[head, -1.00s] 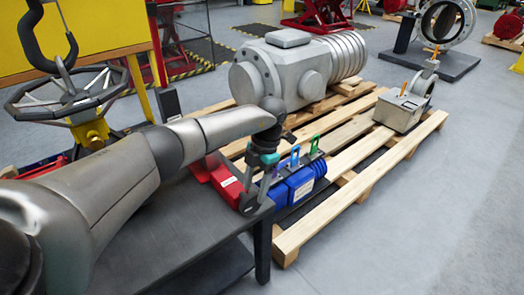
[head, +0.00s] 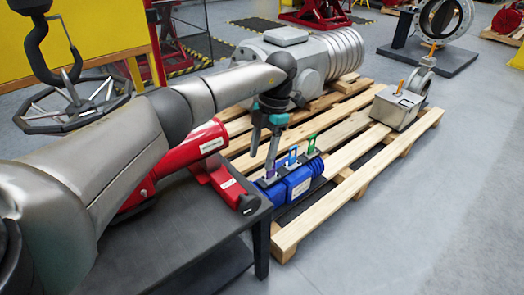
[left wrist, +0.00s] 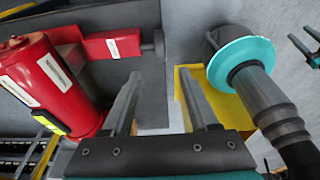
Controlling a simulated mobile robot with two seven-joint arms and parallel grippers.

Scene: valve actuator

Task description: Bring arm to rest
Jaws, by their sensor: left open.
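My left arm reaches in from the left in the head view. Its left gripper (head: 264,158) hangs down with its fingers apart, in front of or above the blue valve unit (head: 292,182); the exact gap is hard to tell. In the left wrist view the two fingers (left wrist: 160,112) stand apart with nothing between them. The red actuator (head: 203,145) lies on the dark table, partly hidden behind my arm. It also shows at the left of the left wrist view (left wrist: 45,85).
A wooden pallet (head: 345,190) carries a large grey valve body (head: 290,58) and a small grey box unit (head: 397,107). The dark table (head: 190,232) is at the front left.

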